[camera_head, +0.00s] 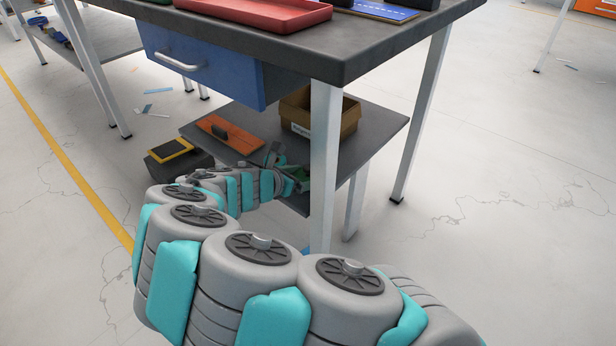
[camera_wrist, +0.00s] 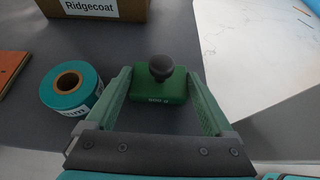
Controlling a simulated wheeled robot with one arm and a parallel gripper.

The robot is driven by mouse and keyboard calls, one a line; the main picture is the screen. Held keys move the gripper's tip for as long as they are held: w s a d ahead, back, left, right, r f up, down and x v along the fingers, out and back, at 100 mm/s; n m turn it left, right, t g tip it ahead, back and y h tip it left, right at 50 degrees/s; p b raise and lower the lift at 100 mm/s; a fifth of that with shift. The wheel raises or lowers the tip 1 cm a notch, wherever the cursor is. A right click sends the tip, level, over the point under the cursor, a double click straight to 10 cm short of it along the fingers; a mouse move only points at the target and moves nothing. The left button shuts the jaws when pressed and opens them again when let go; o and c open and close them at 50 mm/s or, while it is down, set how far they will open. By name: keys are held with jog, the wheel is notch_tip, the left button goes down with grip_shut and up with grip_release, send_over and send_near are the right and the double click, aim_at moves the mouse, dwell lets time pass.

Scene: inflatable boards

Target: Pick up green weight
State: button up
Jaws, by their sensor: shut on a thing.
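The green weight (camera_wrist: 172,84) is a squat green block with a dark round knob on top and small white print on its front. In the wrist view it sits between the fingertips of my gripper (camera_wrist: 159,78), which is shut on its sides. In the head view my gripper (camera_head: 300,180) is at the lower shelf's front edge, partly hidden behind the arm and near the table leg. The weight is too small to make out clearly there. I cannot tell whether it touches the shelf or is slightly above it.
A teal tape roll (camera_wrist: 72,90) lies left of my gripper. A cardboard box (camera_head: 318,112) and an orange board (camera_head: 222,134) are on the grey lower shelf (camera_head: 377,117). The white table leg (camera_head: 324,165) and blue drawer (camera_head: 205,66) are close to the arm.

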grip_shut()
